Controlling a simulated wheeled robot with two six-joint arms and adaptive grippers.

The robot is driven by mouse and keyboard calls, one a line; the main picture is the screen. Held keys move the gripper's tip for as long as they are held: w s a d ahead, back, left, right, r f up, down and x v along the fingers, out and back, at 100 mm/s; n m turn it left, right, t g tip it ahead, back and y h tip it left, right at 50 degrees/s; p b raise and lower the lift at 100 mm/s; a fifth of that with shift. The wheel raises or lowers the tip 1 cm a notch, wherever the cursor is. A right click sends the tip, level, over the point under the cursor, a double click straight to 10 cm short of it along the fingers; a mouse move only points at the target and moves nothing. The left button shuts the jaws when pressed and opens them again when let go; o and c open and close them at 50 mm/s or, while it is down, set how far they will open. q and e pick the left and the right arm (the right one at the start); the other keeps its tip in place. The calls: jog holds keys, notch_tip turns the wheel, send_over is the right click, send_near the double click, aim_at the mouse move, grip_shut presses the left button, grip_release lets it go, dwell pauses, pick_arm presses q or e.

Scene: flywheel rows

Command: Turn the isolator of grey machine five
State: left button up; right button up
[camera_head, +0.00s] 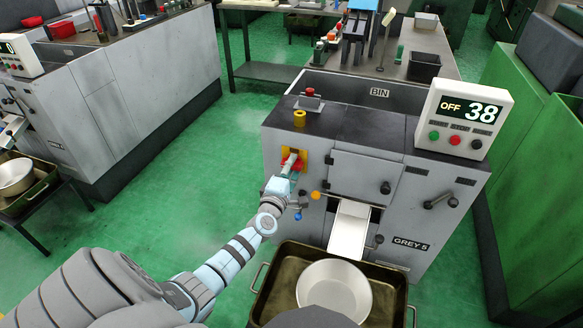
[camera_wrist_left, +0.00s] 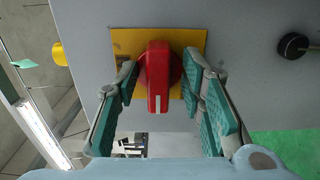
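The machine labelled GREY 5 (camera_head: 411,243) stands in the middle of the head view. Its isolator is a red rotary knob (camera_wrist_left: 158,75) on a yellow square plate (camera_wrist_left: 200,40); in the wrist view its grip bar points straight down the picture, with a white mark at the lower end. In the head view the red isolator (camera_head: 290,165) is partly hidden by my left gripper (camera_head: 287,172). In the wrist view my left gripper (camera_wrist_left: 160,78) is open, one finger on each side of the knob, with small gaps to its grip bar. My right gripper is not in view.
A display (camera_head: 464,116) reading OFF 38 sits on the machine top. Orange and blue knobs (camera_head: 315,195) lie just right of my gripper. A chute (camera_head: 348,230) leads to a brown tray (camera_head: 272,283) with a round pan (camera_head: 334,288). Green floor is free at left.

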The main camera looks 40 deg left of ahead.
pick_arm(q)
jog(key=v, duration=1.2)
